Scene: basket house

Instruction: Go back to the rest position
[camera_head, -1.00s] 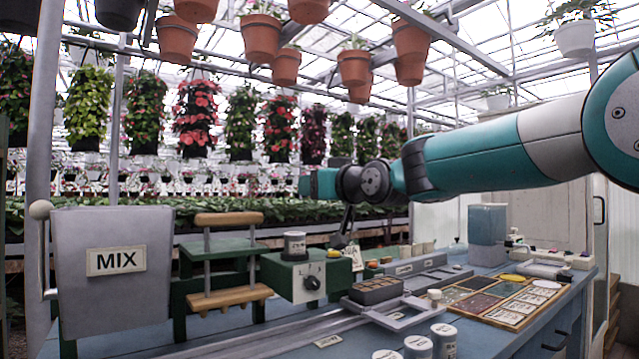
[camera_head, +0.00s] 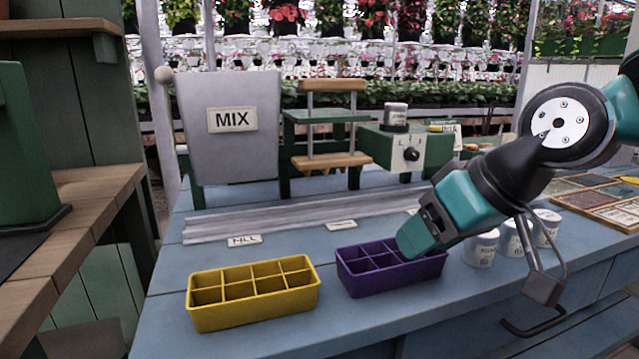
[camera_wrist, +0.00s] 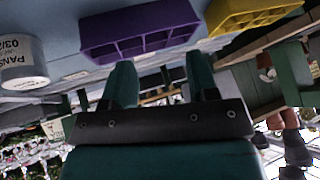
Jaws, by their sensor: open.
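My gripper (camera_head: 414,240) is teal and black and comes in from the right in the head view. It overlaps the right part of a purple compartment tray (camera_head: 400,284) on the bench. In the wrist view, its two teal fingers (camera_wrist: 161,82) stand apart with nothing between them. The purple tray also shows there (camera_wrist: 140,52), beyond the fingertips and apart from them. My arm hides part of the purple tray and the jars in the head view.
A yellow compartment tray (camera_head: 255,315) stands left of the purple one. Several white jars (camera_head: 481,250) stand at right. Behind are a grey MIX bin (camera_head: 228,155), a green press (camera_head: 325,117) and a dial box (camera_head: 425,150). A wooden shelf (camera_head: 95,190) is at left. Bench front-left is bare.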

